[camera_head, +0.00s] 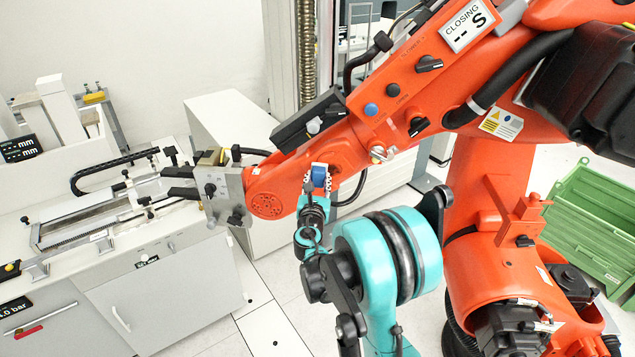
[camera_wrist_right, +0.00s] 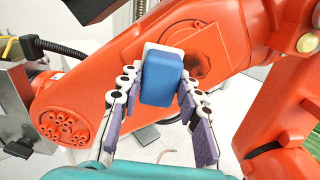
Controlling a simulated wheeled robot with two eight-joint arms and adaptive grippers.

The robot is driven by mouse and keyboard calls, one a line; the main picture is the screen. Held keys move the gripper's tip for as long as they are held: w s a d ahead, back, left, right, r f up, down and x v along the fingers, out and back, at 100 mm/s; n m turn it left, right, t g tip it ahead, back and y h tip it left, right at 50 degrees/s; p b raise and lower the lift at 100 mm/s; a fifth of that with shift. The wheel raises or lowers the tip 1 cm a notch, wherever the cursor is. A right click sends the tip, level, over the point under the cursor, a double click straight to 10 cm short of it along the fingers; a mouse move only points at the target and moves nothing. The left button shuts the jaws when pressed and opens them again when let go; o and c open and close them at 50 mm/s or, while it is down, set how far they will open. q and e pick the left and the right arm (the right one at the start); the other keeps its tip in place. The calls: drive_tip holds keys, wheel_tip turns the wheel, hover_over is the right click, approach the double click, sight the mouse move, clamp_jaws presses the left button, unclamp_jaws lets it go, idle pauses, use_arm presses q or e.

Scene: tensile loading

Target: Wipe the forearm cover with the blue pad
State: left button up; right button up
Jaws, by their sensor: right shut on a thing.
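The forearm cover is part of the orange forearm (camera_head: 300,165) of a large industrial robot; it also shows in the right wrist view (camera_wrist_right: 110,85), with a round outline and a darker brownish patch just right of the pad. The blue pad (camera_head: 319,175) has a pale backing and stands upright between the fingers of my right gripper (camera_head: 318,184). In the right wrist view, the fingers close on both sides of the pad (camera_wrist_right: 161,85). The pad is right in front of the forearm's side; I cannot tell whether it touches. My left gripper is not in view.
The orange robot's column (camera_head: 490,200) stands close on the right. Its wrist end has a grey metal gripper (camera_head: 228,190) beside a white bench (camera_head: 110,240). A green crate (camera_head: 590,215) lies at the far right. A black cable loops near my gripper.

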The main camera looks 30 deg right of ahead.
drive_tip(key=shift+d, duration=0.1)
drive_tip(key=shift+s+d+b, duration=0.5)
drive_tip(key=shift+s+d, duration=0.65)
drive_tip(key=shift+d, duration=0.3)
drive_tip(key=shift+s+d, duration=0.25)
drive_tip(key=shift+d, duration=0.2)
drive_tip(key=shift+s+d+b, duration=0.25)
drive_tip(key=shift+s+d, duration=0.15)
drive_tip(key=shift+d, duration=0.2)
drive_tip(key=shift+s+d+b, duration=0.2)
drive_tip(key=shift+s+d, duration=0.15)
drive_tip(key=shift+d, duration=0.2)
drive_tip(key=shift+w+a, duration=0.15)
drive_tip(key=shift+w+a+b, duration=0.3)
drive_tip(key=shift+a+b, duration=0.1)
drive_tip(key=shift+w+a+b, duration=0.2)
drive_tip(key=shift+w+a, duration=0.4)
drive_tip(key=shift+a, duration=0.3)
drive_tip(key=shift+w+a+b, duration=0.25)
drive_tip(key=shift+w+a, duration=0.4)
drive_tip(key=shift+a, duration=0.2)
drive_tip(key=shift+w+a+b, duration=0.2)
drive_tip(key=shift+w+a, duration=0.4)
drive_tip(key=shift+a, duration=0.3)
